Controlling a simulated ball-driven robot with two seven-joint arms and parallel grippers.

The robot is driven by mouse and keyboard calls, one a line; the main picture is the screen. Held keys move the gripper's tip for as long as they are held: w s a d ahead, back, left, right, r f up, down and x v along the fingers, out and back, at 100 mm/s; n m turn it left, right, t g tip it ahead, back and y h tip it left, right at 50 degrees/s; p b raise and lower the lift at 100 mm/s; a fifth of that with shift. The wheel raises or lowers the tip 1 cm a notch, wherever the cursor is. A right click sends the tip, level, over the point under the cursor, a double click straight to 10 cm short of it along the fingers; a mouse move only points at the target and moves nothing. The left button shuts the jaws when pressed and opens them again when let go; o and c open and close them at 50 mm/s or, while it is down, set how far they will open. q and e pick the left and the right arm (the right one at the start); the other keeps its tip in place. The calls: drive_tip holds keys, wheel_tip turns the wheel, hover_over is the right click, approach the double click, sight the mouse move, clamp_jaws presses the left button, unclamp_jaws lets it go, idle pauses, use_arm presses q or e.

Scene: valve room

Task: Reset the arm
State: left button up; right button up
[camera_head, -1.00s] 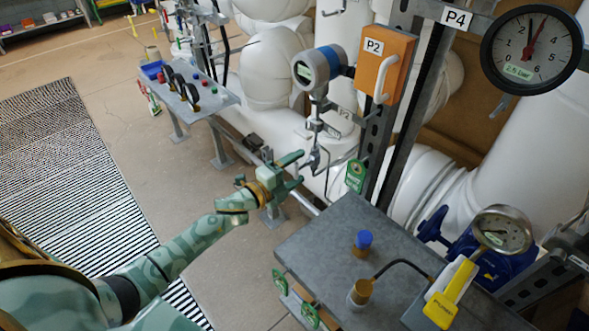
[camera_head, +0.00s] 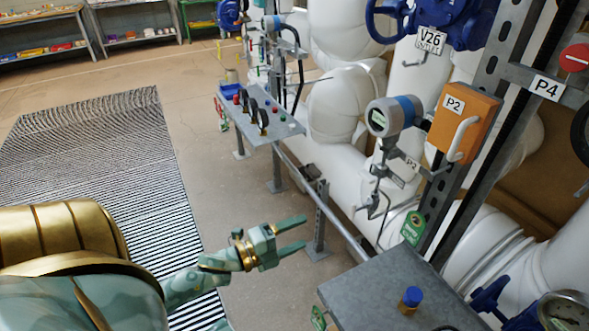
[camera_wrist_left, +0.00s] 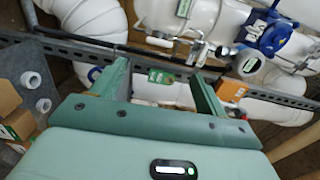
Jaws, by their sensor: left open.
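My left gripper (camera_head: 291,235) is in the lower middle of the head view, its two green fingers apart and nothing between them. It hangs in free air left of the grey table (camera_head: 385,285) and in front of the pipe rail. In the left wrist view the fingers (camera_wrist_left: 160,80) also stand apart and empty, with pipes and a metal rail beyond them. My left arm comes in from the bottom left, partly hidden behind my gold and green body. My right gripper is in neither view.
A blue-capped brass fitting (camera_head: 411,299) stands on the grey table. An orange P2 box (camera_head: 465,122) and a gauge transmitter (camera_head: 392,117) are above it. A bench with black gauges (camera_head: 262,125) stands farther back. A striped mat (camera_head: 110,180) lies on open floor at left.

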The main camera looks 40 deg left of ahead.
use_arm(q)
drive_tip(key=shift+f, duration=0.1)
idle(0.5)
drive_tip(key=s+a+f+n+g+y, duration=0.2)
drive_tip(key=s+f+n, duration=0.2)
drive_tip(key=f, duration=0.5)
drive_tip(key=s+a+f+n+g+y, duration=0.2)
drive_tip(key=s+f+n+g+y, duration=0.15)
drive_tip(key=f, duration=0.45)
drive_tip(key=s+a+f+n+g+y, duration=0.1)
drive_tip(key=s+a+f+n+g, duration=0.1)
drive_tip(key=s+f+n, duration=0.5)
drive_tip(key=s+d+f+n+g, duration=0.15)
drive_tip(key=s+f+g, duration=0.25)
drive_tip(key=s+f, duration=0.6)
drive_tip(key=s+d+f+n+g, duration=0.1)
drive_tip(key=s+d+f+g, duration=0.4)
drive_tip(key=s+d, duration=0.7)
wheel_tip(320, 180, down, 2)
drive_tip(key=shift+s+d+f+n+h, duration=0.1)
drive_tip(key=shift+s+d+n+h, duration=0.25)
drive_tip(key=shift+s, duration=0.7)
drive_tip(key=shift+a, duration=0.1)
